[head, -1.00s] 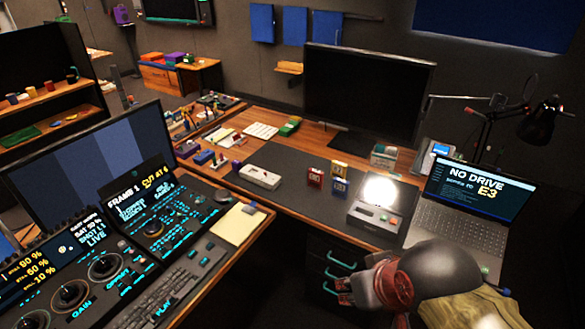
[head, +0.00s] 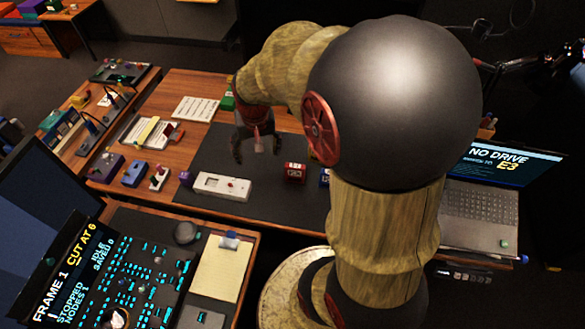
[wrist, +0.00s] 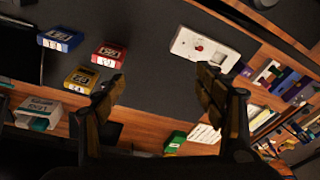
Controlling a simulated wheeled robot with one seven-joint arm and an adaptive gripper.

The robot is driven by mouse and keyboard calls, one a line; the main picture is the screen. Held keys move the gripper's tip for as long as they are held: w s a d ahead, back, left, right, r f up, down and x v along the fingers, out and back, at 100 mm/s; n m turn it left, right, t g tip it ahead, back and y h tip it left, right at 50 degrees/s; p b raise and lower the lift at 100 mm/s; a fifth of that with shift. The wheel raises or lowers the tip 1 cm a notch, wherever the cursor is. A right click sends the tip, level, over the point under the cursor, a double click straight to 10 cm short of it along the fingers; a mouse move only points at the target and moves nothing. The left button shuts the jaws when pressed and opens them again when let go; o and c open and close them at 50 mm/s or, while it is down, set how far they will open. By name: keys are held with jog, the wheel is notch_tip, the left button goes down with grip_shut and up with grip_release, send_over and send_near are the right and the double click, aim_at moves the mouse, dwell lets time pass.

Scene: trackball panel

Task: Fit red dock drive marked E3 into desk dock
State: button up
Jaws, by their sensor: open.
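The red drive (head: 294,172) stands on the dark desk mat, right of the white device in the head view. It also shows in the wrist view (wrist: 109,54), just beyond the left finger; its pale label is too small to read surely. My gripper (head: 256,147) is open and empty above the mat, left of and behind the red drive; its two fingers frame the wrist view (wrist: 160,80). A blue drive (wrist: 60,39) and a yellow drive (wrist: 82,80) are close to the red one. The grey lit box seen earlier near the laptop is hidden by my arm; I cannot tell surely which device is the dock.
A white device with a red button (head: 221,187) lies on the mat (head: 255,218). The laptop (head: 487,190) at right reads "NO DRIVE" and "E3". A white-and-green box (wrist: 39,112) stands beyond the yellow drive. The mat between the fingers is clear.

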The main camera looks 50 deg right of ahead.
aim_at(296, 167)
jog(key=shift+o, duration=0.2)
jog(key=s+d+f+m+g+p, duration=0.1)
jog(key=s+d+f+m, duration=0.1)
jog(key=d+f, duration=0.7)
jog(key=shift+d+f+m+y+p, duration=0.15)
jog(key=shift+f+m+y+p, duration=0.15)
jog(key=shift+m, duration=0.3)
jog(key=shift+m+g, duration=0.4)
jog(key=shift+m, duration=0.3)
jog(key=d+f, duration=0.1)
jog(key=s+d+f, duration=0.1)
jog(key=s+f, duration=0.1)
jog(key=f, duration=0.1)
jog(key=shift+s+d+f, duration=0.1)
jog(key=shift+d, duration=0.3)
notch_tip(296, 167, down, 3)
jog(key=shift+d+r, duration=0.1)
jog(key=shift+r, duration=0.05)
jog(key=shift+w+d+f+b, duration=0.1)
jog(key=shift+f+b, duration=0.45)
jog(key=shift+f, duration=0.75)
jog(key=shift+w+d+f+b, duration=0.1)
jog(key=shift+f+b, duration=0.45)
jog(key=shift+f, duration=0.75)
jog(key=c, duration=0.3)
jog(key=c, duration=1)
